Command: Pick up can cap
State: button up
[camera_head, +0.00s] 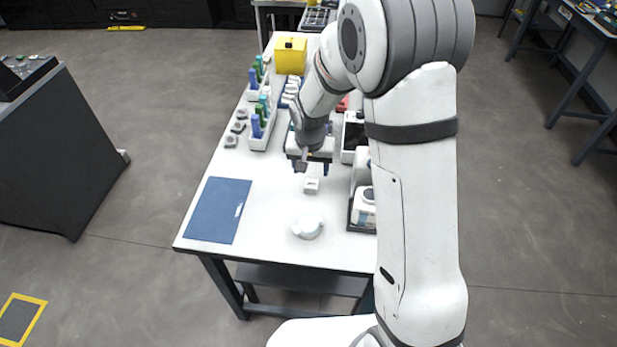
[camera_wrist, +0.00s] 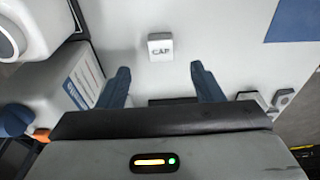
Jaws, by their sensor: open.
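A round white object (camera_head: 308,227) stands nearer the table's front edge. A blue mat (camera_head: 218,210) lies to the left. White racks with bottles (camera_head: 262,128) and a yellow container (camera_head: 290,56) are farther back. A white machine (camera_head: 363,207) stands close on the right.

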aim_at(311, 183)
jog(key=shift+w+a+f, duration=0.15)
jog(key=shift+f, duration=0.25)
jog(key=shift+w+a+f, duration=0.15)
jog(key=shift+f, duration=0.25)
jog(key=shift+w+d+f+p, duration=0.15)
jog(key=shift+w+f+p, duration=0.1)
jog(key=shift+f, duration=0.9)
jog(key=shift+w+d+f+p, duration=0.1)
jog(key=shift+w+f+p, duration=0.2)
jog(key=shift+f, duration=0.85)
jog(key=shift+w+d+f+p, duration=0.15)
jog(key=shift+w+f+p, duration=0.1)
jog(key=shift+f, duration=0.9)
jog(key=c, duration=1.1)
jog(key=shift+r, duration=0.15)
notch_tip(311, 183, up, 10)
jog(key=b, duration=0.1)
